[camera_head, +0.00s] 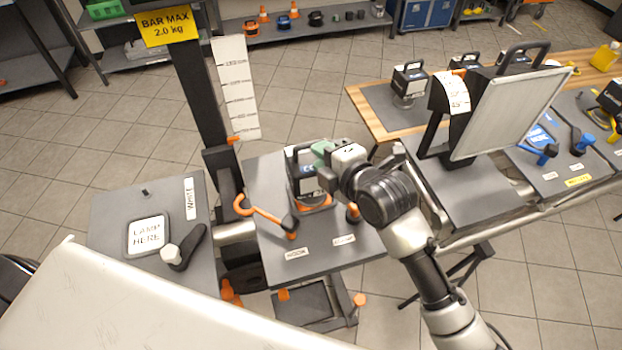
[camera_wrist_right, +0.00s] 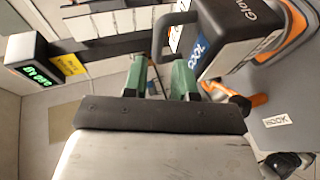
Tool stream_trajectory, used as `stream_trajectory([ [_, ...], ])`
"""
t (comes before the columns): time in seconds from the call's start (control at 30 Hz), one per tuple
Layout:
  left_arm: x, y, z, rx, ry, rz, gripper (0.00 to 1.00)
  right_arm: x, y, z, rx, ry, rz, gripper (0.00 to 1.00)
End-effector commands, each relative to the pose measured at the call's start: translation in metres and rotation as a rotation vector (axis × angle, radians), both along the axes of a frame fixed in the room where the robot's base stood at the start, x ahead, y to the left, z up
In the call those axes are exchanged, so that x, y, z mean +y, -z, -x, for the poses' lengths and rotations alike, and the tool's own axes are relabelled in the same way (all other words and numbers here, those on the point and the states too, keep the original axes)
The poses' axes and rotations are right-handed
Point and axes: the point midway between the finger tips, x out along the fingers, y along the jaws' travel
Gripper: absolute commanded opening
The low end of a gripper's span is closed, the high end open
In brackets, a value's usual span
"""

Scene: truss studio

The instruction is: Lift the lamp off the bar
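The lamp (camera_head: 302,178) is a black and white box with orange at its foot. It is over the grey table, partly hidden behind my right gripper (camera_head: 322,160). In the right wrist view the lamp (camera_wrist_right: 240,42) is close at upper right, tilted in the picture, with its black loop handle (camera_wrist_right: 159,42) in front of my right gripper (camera_wrist_right: 161,72). The green fingers are apart, one on each side of the handle; I cannot tell whether they touch it. A yellow sign (camera_head: 166,26) reading "BAR MAX 2.0 kg" is on a dark post. My left gripper is not in view.
A white "LAMP HERE" pad (camera_head: 148,235) lies on the left grey table, near a black lever (camera_head: 188,248). An orange hook-shaped handle (camera_head: 265,214) is left of the lamp. A panel light (camera_head: 510,112) stands at right; more lamps (camera_head: 408,80) stand behind it.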

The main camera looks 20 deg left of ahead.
Motion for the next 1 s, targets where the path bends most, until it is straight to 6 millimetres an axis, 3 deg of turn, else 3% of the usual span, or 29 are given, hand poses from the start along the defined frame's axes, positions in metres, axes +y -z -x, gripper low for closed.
stream_trajectory([
  [0.5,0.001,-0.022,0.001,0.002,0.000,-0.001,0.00,0.034,0.013,-0.035,0.002,0.001,-0.002,0.27],
  [0.83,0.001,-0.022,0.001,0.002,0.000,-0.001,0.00,0.038,0.017,-0.038,0.001,0.001,0.000,0.27],
  [0.87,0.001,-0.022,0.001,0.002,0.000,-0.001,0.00,0.038,0.017,-0.038,0.001,0.001,0.000,0.25],
  [1.0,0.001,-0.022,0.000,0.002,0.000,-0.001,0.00,0.038,0.017,-0.038,0.001,0.001,0.000,0.04],
])
